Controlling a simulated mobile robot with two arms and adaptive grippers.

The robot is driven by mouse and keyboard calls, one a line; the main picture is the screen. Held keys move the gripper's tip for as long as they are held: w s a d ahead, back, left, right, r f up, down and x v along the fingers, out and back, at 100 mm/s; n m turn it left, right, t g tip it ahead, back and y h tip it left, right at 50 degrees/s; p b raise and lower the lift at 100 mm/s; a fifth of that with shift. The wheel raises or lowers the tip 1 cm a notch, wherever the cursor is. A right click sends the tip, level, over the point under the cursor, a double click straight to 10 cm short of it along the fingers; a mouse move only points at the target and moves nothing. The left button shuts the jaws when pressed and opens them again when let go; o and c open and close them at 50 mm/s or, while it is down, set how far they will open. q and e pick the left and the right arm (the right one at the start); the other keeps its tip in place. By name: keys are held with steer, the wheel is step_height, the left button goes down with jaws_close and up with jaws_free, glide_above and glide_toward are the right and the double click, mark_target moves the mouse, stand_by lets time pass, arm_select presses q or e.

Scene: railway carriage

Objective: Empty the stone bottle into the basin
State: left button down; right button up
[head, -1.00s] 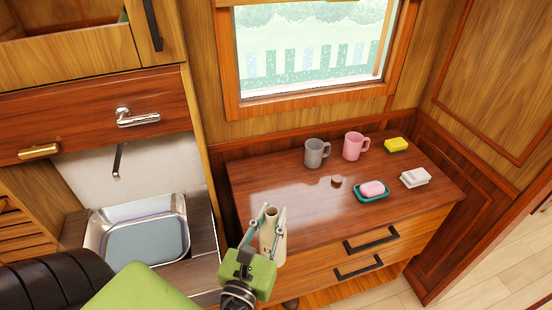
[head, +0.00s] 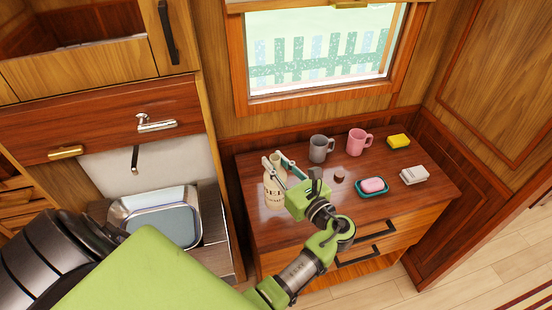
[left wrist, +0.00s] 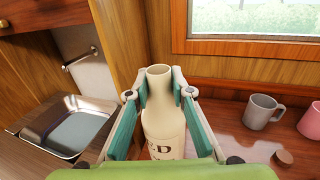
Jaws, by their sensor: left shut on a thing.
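The stone bottle (head: 273,190) is cream with dark lettering and stands upright at the left end of the wooden chest top. It also shows in the left wrist view (left wrist: 163,125), with its open mouth at the top. My left gripper (head: 274,158) is shut on it, fingers on both sides of its neck and shoulder. I cannot tell whether its base touches the chest top. The steel basin (head: 190,238) is to the left, and the gripper's tips are apart from it. The basin also shows in the wrist view (left wrist: 82,132). My right gripper is not in view.
A tap (head: 135,158) hangs above the basin.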

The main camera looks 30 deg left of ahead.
arm_select(q)
steer(key=shift+r, duration=0.15)
steer(key=shift+r+p, duration=0.2)
steer(key=shift+p, duration=0.3)
step_height(320, 180, down, 7)
steer(key=b, duration=0.4)
steer(key=shift+f, duration=0.1)
stand_by(0.5)
steer(key=c, duration=1.7)
jaws_free()
steer(key=shift+s+f, duration=0.1)
steer(key=shift+f, duration=0.05)
steer(key=shift+d, duration=0.15)
